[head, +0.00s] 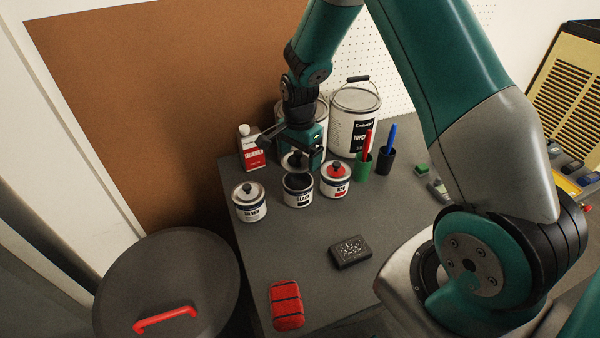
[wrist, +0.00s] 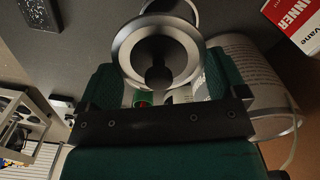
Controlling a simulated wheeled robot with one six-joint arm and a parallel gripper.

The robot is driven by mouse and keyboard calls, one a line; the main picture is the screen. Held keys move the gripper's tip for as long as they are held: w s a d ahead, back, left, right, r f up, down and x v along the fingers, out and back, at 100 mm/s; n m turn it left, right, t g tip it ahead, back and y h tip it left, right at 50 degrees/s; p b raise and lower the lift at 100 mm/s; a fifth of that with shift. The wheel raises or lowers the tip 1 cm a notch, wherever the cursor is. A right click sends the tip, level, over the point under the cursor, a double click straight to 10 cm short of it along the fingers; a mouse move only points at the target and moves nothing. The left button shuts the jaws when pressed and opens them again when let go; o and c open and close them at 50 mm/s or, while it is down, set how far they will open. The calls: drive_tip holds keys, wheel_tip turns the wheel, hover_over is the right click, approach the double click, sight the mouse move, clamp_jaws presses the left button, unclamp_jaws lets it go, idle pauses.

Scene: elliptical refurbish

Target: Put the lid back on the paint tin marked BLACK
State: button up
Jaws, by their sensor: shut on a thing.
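The tin marked BLACK (head: 298,191) stands upright on the grey bench between two other small tins. Its top is open and shows dark paint. My gripper (head: 297,154) is shut on a round silver-rimmed lid (head: 291,161) with a dark knob, just behind and above the BLACK tin. In the wrist view the lid (wrist: 126,52) sits between the green fingers of my gripper (wrist: 158,66), its knob facing the camera. The lid looks apart from the tin. The fingers' exact contact is partly hidden.
The SILVER tin (head: 250,203) stands left and the RED tin (head: 336,181) right, both lidded. A thinner can (head: 251,150), large paint cans (head: 355,120) and pen cups (head: 385,160) stand behind. A black block (head: 350,252) and red case (head: 287,306) lie in front.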

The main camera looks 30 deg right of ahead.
drive_tip(key=m, duration=0.1)
drive_tip(key=w+d+f+m+b, duration=0.1)
drive_tip(key=m, duration=0.1)
drive_tip(key=shift+w+f+b, duration=0.1)
drive_tip(key=shift+w+b, duration=0.1)
drive_tip(key=shift+b, duration=0.1)
wheel_tip(320, 180, down, 4)
drive_tip(key=b, duration=0.3)
drive_tip(key=shift+f+b, duration=0.2)
drive_tip(key=shift+b, duration=0.2)
drive_tip(key=shift+f+b, duration=0.4)
drive_tip(key=shift+f, duration=0.45)
drive_tip(key=shift+a+p, duration=0.1)
drive_tip(key=shift+p, duration=0.25)
drive_tip(key=shift+f, duration=0.15)
idle(1.3)
drive_tip(key=o, duration=0.6)
